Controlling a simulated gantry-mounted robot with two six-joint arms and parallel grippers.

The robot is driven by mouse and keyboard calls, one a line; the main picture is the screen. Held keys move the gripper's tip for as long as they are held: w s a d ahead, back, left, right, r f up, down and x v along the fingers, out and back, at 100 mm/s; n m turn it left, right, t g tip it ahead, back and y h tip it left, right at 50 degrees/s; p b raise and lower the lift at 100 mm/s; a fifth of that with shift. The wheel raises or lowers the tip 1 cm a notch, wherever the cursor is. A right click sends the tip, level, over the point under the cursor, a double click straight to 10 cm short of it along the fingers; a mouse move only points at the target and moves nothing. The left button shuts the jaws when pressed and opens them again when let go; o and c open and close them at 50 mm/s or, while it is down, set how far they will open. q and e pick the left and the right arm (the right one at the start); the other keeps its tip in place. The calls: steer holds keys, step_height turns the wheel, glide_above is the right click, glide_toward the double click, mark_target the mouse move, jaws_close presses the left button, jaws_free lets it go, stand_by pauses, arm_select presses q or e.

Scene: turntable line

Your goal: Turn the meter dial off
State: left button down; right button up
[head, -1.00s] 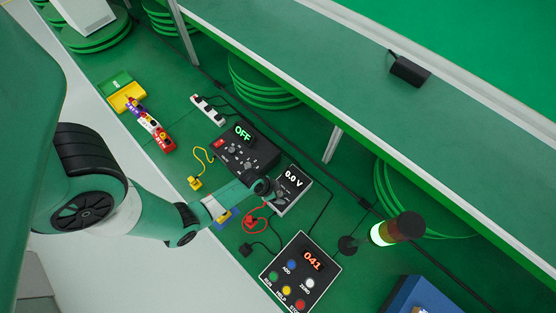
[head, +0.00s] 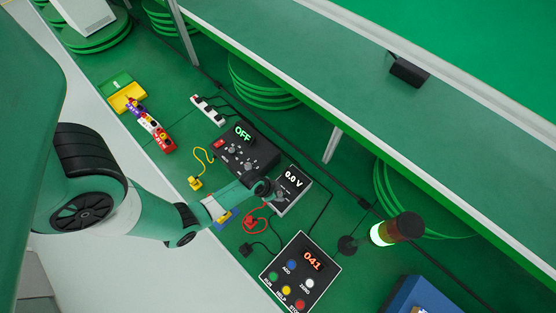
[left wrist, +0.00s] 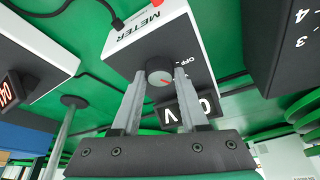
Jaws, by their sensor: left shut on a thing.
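The meter (head: 291,190) is a white-sided box with a dark face, and its screen reads 0.0 V in the head view. In the left wrist view, the meter (left wrist: 147,46) shows its name and an OFF mark beside its round grey dial (left wrist: 160,71). The dial has a red pointer line. My left gripper (left wrist: 160,76) has its fingers on both sides of the dial and is shut on it. In the head view, my left gripper (head: 269,189) is at the meter's left side and its fingertips hide the dial. My right gripper is not in view.
A black supply box (head: 244,150) showing OFF stands just behind the meter. A button panel (head: 302,272) showing 041 is in front. Red (head: 250,223) and yellow (head: 195,183) leads lie close by. A lamp post (head: 395,230) stands to the right.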

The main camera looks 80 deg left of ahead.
arm_select(q)
steer(key=n+y+p, duration=0.1)
steer(key=n, duration=0.2)
steer(key=shift+d+g, duration=0.15)
steer(key=shift+g, duration=0.15)
steer(key=n+y, duration=0.1)
steer(key=n, duration=0.2)
steer(key=n+g+y, duration=0.1)
steer(key=n, duration=0.2)
steer(key=shift+w+d, duration=0.1)
steer(key=shift+w, duration=0.05)
steer(key=shift+n+g, duration=0.3)
steer(key=shift+c, duration=2.2)
jaws_free()
steer(key=p+v, duration=1.1)
steer(key=p, duration=0.1)
steer(key=shift+d+r, duration=0.15)
steer(key=shift+r, duration=0.05)
